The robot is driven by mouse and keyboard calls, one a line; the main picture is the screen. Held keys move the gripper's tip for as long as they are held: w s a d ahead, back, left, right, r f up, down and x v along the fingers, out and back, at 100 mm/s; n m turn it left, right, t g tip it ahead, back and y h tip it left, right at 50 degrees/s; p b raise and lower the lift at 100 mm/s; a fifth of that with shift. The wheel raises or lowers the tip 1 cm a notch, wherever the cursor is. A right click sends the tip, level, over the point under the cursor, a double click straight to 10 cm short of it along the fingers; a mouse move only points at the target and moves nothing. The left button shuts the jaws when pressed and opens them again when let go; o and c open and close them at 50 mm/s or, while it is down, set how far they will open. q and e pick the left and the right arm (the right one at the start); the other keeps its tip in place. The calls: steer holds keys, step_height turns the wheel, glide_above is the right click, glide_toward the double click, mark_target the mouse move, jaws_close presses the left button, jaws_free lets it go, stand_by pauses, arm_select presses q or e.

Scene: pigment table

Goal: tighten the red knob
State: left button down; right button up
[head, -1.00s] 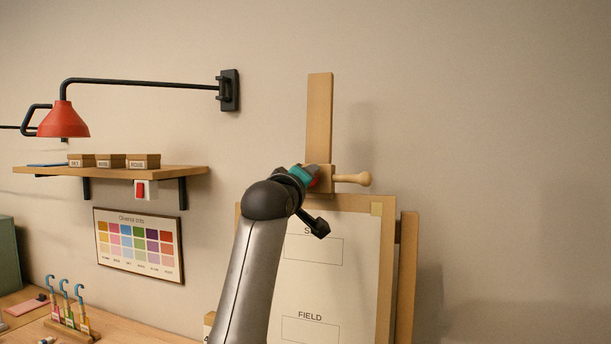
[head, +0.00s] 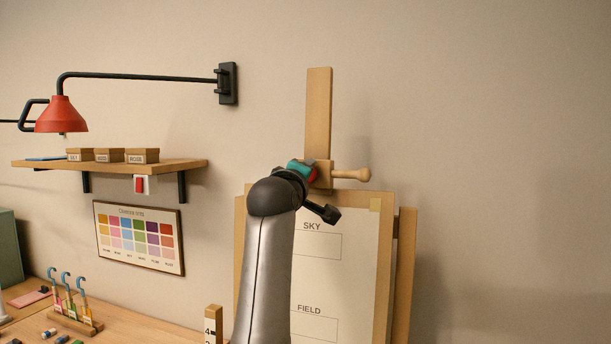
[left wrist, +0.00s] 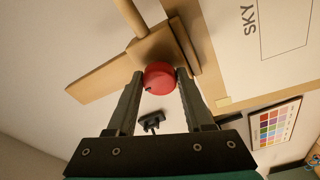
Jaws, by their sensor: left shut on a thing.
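The red knob (left wrist: 160,78) sits on the wooden clamp block of the easel, at the foot of the upright mast (head: 318,110). In the left wrist view it lies between the two fingertips of my left gripper (left wrist: 160,80), which is shut on it from both sides. In the head view only a sliver of the knob (head: 313,175) shows beside my gripper, and my left arm hides most of the contact. A wooden peg handle (head: 350,174) sticks out to the right of the block. My right gripper is in neither view.
The easel board with SKY and FIELD boxes (head: 350,250) stands just below the clamp. A red lamp (head: 62,115) on a wall arm and a shelf (head: 110,165) with small boxes are at left. A colour chart (head: 138,236) hangs below. The wall at right is bare.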

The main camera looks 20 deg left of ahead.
arm_select(q)
steer(key=shift+c, duration=1.5)
jaws_free()
steer(key=s+d+b, duration=0.1)
steer(key=s+b, duration=0.4)
steer(key=s, duration=1)
steer(key=shift+f, duration=0.35)
steer(key=shift+s, duration=0.1)
